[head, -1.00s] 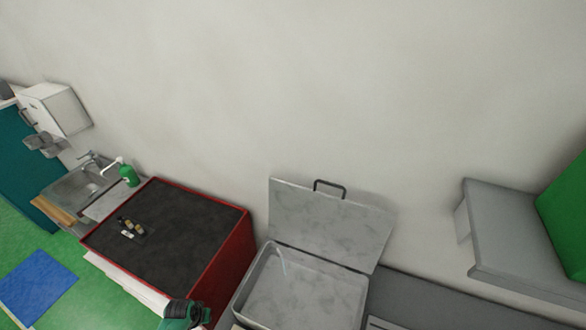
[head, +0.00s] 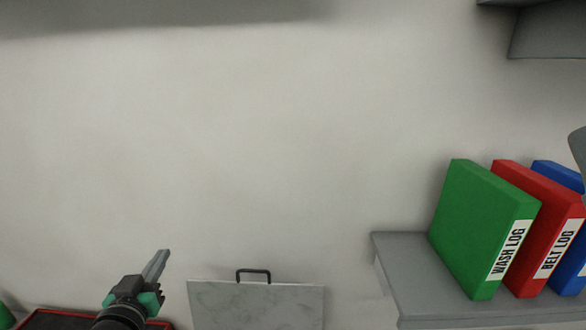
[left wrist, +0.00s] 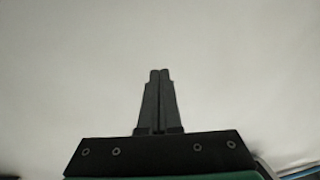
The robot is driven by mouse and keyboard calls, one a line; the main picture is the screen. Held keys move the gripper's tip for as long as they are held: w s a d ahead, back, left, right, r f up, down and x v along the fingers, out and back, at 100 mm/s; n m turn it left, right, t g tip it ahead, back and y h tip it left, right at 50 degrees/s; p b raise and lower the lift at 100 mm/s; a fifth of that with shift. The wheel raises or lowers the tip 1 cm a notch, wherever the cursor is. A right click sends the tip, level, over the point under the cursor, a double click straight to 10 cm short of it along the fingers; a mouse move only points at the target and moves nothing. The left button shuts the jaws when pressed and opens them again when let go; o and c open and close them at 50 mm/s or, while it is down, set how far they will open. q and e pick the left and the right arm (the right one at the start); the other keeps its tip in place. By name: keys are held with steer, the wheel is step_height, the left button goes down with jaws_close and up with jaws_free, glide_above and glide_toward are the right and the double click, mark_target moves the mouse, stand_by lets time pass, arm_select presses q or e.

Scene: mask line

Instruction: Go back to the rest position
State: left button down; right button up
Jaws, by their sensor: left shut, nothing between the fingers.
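My left gripper (head: 163,258) is raised at the lower left of the head view, in front of the pale wall. It is shut and empty, its fingers pointing up and slightly right. In the left wrist view the two fingers (left wrist: 159,73) lie together with only the plain wall beyond them. My right gripper is not in view.
An upright grey lid (head: 256,305) with a dark handle stands at the bottom centre. A red-edged dark top (head: 45,319) shows at the lower left. A grey shelf (head: 405,270) at right holds green (head: 472,225), red (head: 540,200) and blue (head: 558,176) binders. The middle is clear.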

arm_select(q)
steer(key=s+d+r+m+t+h, duration=0.1)
steer(key=s+d+r+t, duration=0.25)
steer(key=r, duration=0.75)
steer(key=s+d+r+m+t+h, duration=0.1)
steer(key=s+d+r+t, duration=0.3)
steer(key=r, duration=0.6)
steer(key=s+d+r+m+t+h, duration=0.1)
steer(key=s+d+r+t+h, duration=0.2)
steer(key=s+r, duration=0.8)
steer(key=s+d, duration=0.2)
steer(key=shift+s, duration=0.3)
steer(key=shift+f, duration=0.1)
